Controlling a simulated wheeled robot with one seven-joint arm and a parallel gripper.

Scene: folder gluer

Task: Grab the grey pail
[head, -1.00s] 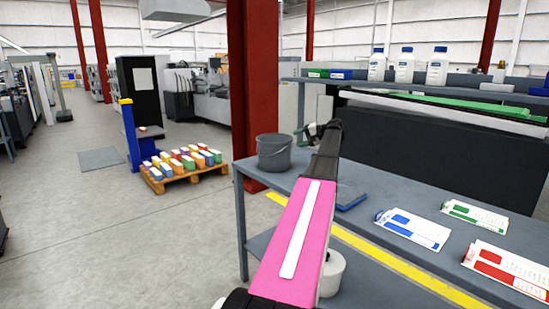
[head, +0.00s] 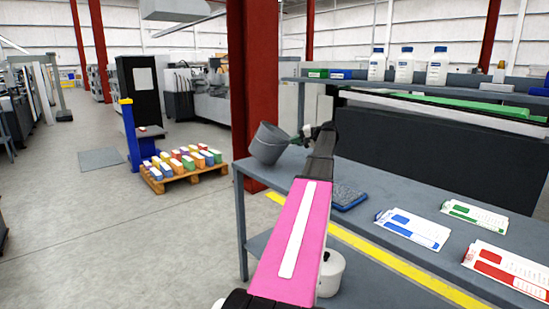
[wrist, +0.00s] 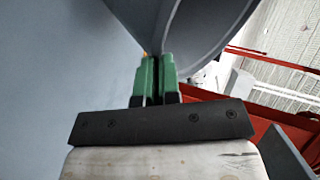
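The grey pail (head: 268,146) is at the far left end of the grey table, its top tilted to the right toward my gripper. My gripper (head: 302,137) is at the pail's right side, by its rim. In the wrist view the green fingers of my gripper (wrist: 159,62) are close together with the wall of the pail (wrist: 205,30) at their tips. They look shut on its edge. The pail's base seems raised off the table, but the gap is hard to judge.
The table (head: 385,190) holds a blue-edged tray (head: 348,197) and flat cartons (head: 412,228) to the right. A shelf with white bottles (head: 405,66) stands behind. A red column (head: 252,90) rises close behind the pail. Open floor (head: 120,235) lies left.

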